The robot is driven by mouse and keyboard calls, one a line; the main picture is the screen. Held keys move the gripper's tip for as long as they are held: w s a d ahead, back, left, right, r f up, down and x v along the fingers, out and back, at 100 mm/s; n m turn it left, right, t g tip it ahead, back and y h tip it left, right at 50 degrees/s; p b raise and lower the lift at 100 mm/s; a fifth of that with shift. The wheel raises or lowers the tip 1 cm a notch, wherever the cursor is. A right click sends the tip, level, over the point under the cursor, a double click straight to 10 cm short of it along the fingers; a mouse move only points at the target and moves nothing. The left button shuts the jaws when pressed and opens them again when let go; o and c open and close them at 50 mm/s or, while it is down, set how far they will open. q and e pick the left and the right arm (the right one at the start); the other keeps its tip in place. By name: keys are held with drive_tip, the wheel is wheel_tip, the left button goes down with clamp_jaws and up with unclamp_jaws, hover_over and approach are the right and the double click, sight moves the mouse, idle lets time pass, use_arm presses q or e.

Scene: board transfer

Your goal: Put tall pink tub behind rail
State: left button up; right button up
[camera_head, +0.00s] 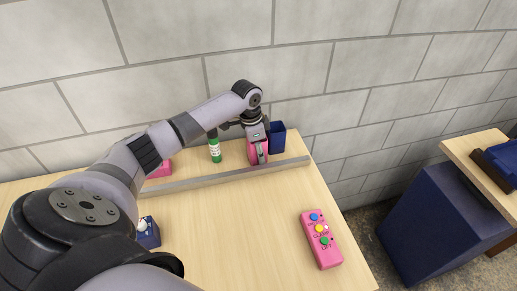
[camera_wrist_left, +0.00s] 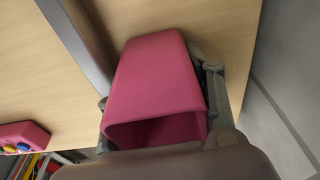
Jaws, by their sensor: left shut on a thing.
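The tall pink tub (camera_head: 258,153) is at the far side of the table, just behind the rail (camera_head: 222,177). My left gripper (camera_head: 257,141) is shut on it from above. In the left wrist view the tub (camera_wrist_left: 155,80) sits between the fingers of the left gripper (camera_wrist_left: 160,95), its dark open mouth towards the camera. The rail (camera_wrist_left: 75,40) runs beside it there, apart from it. I cannot tell whether the tub's base touches the table. My right gripper is not in view.
Behind the rail stand a green bottle (camera_head: 215,150), a blue tub (camera_head: 277,138) close right of the pink one, and a pink object (camera_head: 160,169). In front are a pink button panel (camera_head: 321,240) and a blue object (camera_head: 149,235). The front middle of the table (camera_head: 230,225) is clear.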

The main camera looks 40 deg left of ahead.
use_arm(q)
drive_tip(key=o, duration=0.8)
drive_tip(key=shift+f, duration=0.1)
drive_tip(key=shift+o, duration=0.2)
wheel_tip(320, 180, up, 12)
drive_tip(key=s+a+b, duration=0.1)
drive_tip(key=shift+s+b, duration=0.15)
drive_tip(key=shift+b, duration=0.2)
